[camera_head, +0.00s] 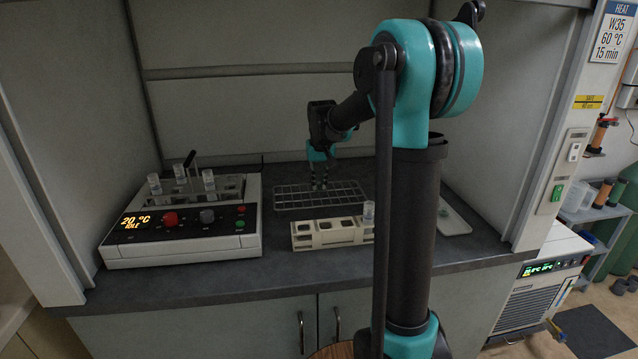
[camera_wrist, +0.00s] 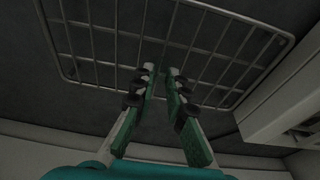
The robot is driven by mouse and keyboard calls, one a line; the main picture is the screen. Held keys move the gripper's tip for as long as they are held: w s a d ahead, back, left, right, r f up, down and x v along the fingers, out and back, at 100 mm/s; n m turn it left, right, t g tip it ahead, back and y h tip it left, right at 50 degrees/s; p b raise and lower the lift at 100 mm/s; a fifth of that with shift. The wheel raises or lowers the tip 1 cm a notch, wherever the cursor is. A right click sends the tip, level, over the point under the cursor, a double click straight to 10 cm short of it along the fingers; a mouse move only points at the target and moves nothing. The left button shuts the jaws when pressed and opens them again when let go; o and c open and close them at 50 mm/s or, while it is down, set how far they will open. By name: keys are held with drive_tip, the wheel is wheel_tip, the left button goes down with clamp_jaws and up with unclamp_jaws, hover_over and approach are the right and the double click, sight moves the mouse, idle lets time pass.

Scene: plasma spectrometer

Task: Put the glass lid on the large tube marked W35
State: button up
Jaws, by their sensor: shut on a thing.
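My gripper (camera_head: 319,186) is low over the wire rack (camera_head: 288,197) at the back of the hood. In the wrist view its two fingers (camera_wrist: 160,76) reach down toward the wire grid (camera_wrist: 215,48), close together at the tips. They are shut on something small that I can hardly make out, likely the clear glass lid. Large clear tubes stand in the heater block at left: one at front left (camera_head: 154,184), one behind (camera_head: 180,174), one at right (camera_head: 208,180). Another clear tube (camera_head: 368,211) stands at the pale rack's right end. No tube marking is legible.
The heater (camera_head: 180,251) reads 20 °C, idle. The pale tube rack (camera_head: 303,242) stands in front of the wire rack. A white tray (camera_head: 453,222) lies at right, partly behind my arm. A sign (camera_head: 609,36) reads W35, 60 °C, 15 min. Hood walls flank the worktop.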

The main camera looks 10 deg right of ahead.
drive_tip(key=shift+f, duration=0.25)
drive_tip(key=o, duration=0.7)
drive_tip(key=shift+o, duration=0.2)
drive_tip(key=shift+r, duration=0.1)
